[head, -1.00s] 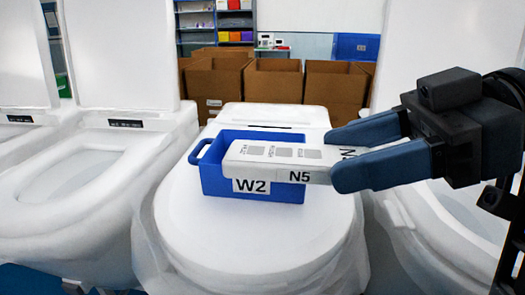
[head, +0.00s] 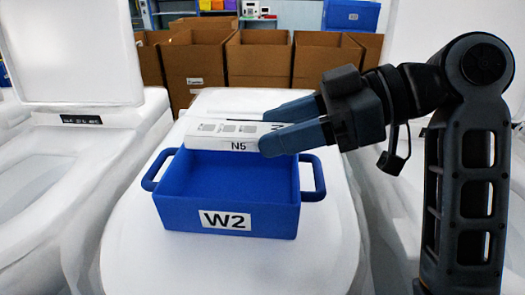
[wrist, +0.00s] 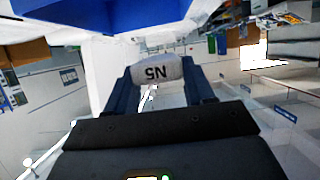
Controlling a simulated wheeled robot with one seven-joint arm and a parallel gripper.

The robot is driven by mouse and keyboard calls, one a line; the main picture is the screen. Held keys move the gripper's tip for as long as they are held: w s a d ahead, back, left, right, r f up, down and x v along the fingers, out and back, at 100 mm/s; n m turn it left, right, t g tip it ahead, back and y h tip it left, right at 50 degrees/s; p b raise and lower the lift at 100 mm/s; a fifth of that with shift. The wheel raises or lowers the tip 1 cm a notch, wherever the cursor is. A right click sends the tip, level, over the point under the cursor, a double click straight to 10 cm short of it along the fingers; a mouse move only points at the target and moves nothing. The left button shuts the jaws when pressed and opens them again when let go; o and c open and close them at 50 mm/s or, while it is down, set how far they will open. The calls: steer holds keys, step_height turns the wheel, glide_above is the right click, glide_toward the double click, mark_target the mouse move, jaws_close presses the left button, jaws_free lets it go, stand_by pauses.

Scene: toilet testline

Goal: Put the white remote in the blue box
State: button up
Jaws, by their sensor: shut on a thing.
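The white remote (head: 215,134), marked N5, is held level between the blue fingers of my gripper (head: 282,122). In the head view it shows over the back rim of the blue box, and the box's inside looks empty. The blue box (head: 172,210), labelled W2 with a handle on each side, stands on the white toilet lid. In the wrist view my gripper (wrist: 160,92) is shut on the remote, whose N5 end (wrist: 157,73) faces the camera. Part of the blue box (wrist: 95,15) shows at the top there. The remote's right end is hidden by the fingers.
The closed toilet lid (head: 130,258) under the box has free room around it. Another white toilet (head: 50,150) stands at the left. Several brown cardboard boxes (head: 258,62) stand behind. A blue bin (head: 350,14) is at the back right.

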steer(key=w+f, duration=0.1)
steer(key=f, duration=0.1)
steer(key=w+a+f, duration=0.1)
steer(key=f, duration=0.1)
steer(key=a+f+p, duration=0.1)
steer(key=f, duration=0.1)
steer(key=shift+w+a, duration=0.25)
steer(key=shift+w, duration=0.15)
steer(key=shift+f, duration=0.15)
steer(key=shift+f, duration=0.1)
steer(key=shift+f+b, duration=0.3)
steer(key=shift+f, duration=0.05)
steer(key=shift+f, duration=0.2)
steer(key=o, duration=1.1)
steer(key=shift+r, duration=0.1)
